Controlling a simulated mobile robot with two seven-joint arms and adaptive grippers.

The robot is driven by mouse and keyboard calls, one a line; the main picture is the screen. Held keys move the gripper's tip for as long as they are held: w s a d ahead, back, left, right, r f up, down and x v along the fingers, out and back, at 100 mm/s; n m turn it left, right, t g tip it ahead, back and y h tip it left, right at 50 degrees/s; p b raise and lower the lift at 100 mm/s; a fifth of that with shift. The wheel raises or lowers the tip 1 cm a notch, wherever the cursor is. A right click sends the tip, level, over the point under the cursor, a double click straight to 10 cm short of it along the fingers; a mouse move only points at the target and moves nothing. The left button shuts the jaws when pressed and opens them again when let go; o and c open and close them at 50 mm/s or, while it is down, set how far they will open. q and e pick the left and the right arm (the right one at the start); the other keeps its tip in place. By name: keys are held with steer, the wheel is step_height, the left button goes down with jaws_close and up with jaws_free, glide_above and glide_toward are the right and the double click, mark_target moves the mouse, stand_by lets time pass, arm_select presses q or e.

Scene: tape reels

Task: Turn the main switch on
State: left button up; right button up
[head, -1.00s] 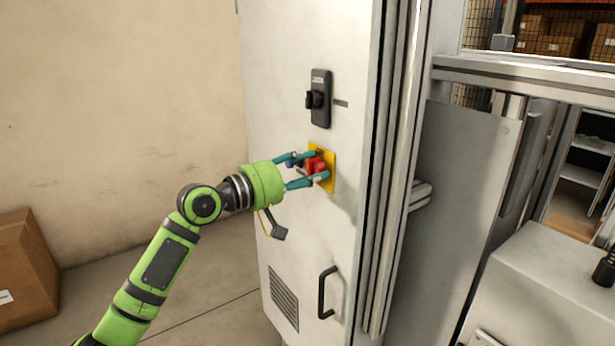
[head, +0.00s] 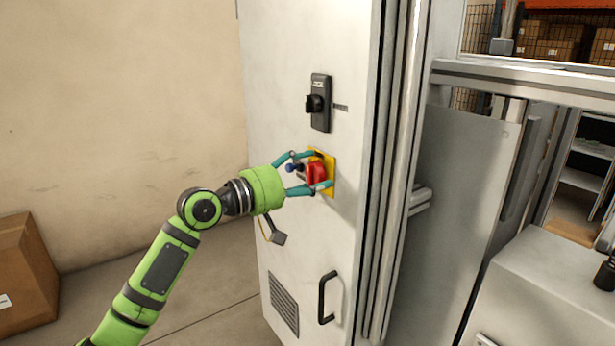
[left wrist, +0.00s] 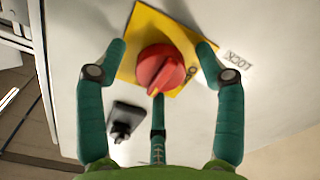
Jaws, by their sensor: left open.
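The main switch is a red rotary knob (head: 316,174) on a yellow plate (head: 330,170), fixed to the front of a pale cabinet. In the left wrist view the red knob (left wrist: 160,69) sits on the yellow plate (left wrist: 150,25). My left gripper (head: 312,171) is at the knob with its teal fingers apart around it. In the left wrist view the open fingers (left wrist: 158,62) stand on both sides of the knob, with gaps between them and it. A third finger shows below the knob. My right gripper is not in view.
A black rotary handle (head: 319,102) is on the cabinet (head: 300,230) above the switch. Lower down are a black door handle (head: 327,297) and a vent (head: 284,298). A cardboard box (head: 22,275) stands at the left. A metal frame (head: 520,80) is at the right.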

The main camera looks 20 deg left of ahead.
arm_select(q)
steer(key=shift+a, duration=0.1)
steer(key=v, duration=1.2)
steer(key=shift+f, duration=0.1)
